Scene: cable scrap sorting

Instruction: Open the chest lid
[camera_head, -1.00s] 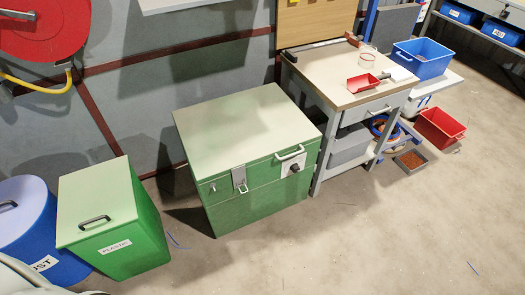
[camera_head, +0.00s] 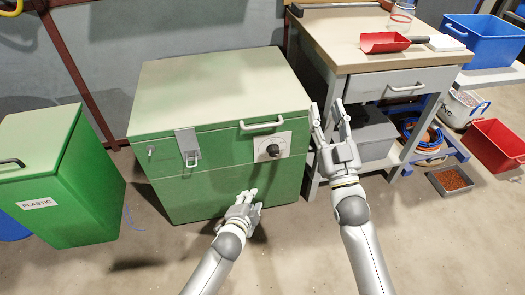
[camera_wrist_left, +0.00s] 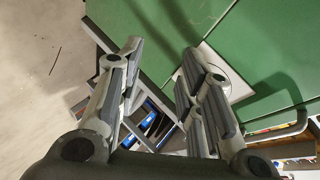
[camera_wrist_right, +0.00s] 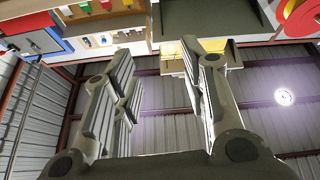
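The green chest (camera_head: 218,186) stands against the wall with its pale green lid (camera_head: 215,88) shut. A light handle (camera_head: 262,125) is on the lid's front edge. A metal latch (camera_head: 188,146) is at the front left, and a dark knob on a pale plate (camera_head: 272,149) is at the front right. My left gripper (camera_head: 250,197) is open and empty, low in front of the chest; the left wrist view shows its spread fingers (camera_wrist_left: 160,55) near the green front. My right gripper (camera_head: 327,110) is open and empty, pointing up beside the chest's right front corner.
A workbench (camera_head: 325,48) with a drawer (camera_head: 405,86) and a red scoop (camera_head: 384,42) stands to the right. A green plastic bin (camera_head: 75,195) stands to the left. Blue (camera_head: 485,40) and red (camera_head: 497,144) crates are at the far right. The floor in front is mostly clear.

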